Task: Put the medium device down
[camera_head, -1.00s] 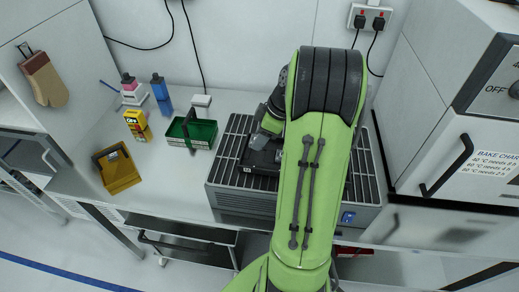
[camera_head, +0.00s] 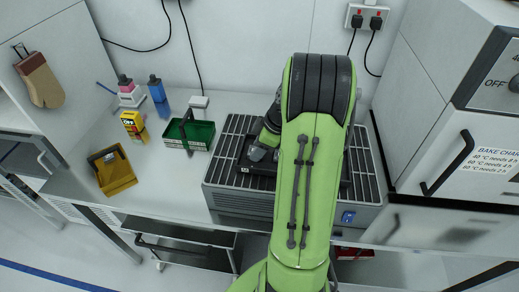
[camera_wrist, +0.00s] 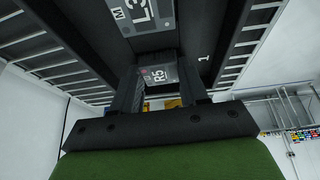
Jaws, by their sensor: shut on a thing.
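My gripper (camera_wrist: 157,70) is shut on a small grey block lettered R5 (camera_wrist: 158,78), seen between its two black fingers in the wrist view; I take it as the medium device. Beyond it in the wrist view is a grey plate marked M and L3 (camera_wrist: 148,14), within a dark fixture (camera_wrist: 205,50) that bears a white 1. In the head view my wrist is low over this black fixture (camera_head: 243,166) on the slatted grey bench unit (camera_head: 225,172). My arm hides much of the fixture there. I cannot tell whether the held block touches the fixture.
Left of the unit stand a green open box (camera_head: 200,136), a yellow bin (camera_head: 114,170), a yellow carton (camera_head: 134,126) and a blue bottle (camera_head: 158,93). A white cabinet with a black handle (camera_head: 449,162) stands close on the right.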

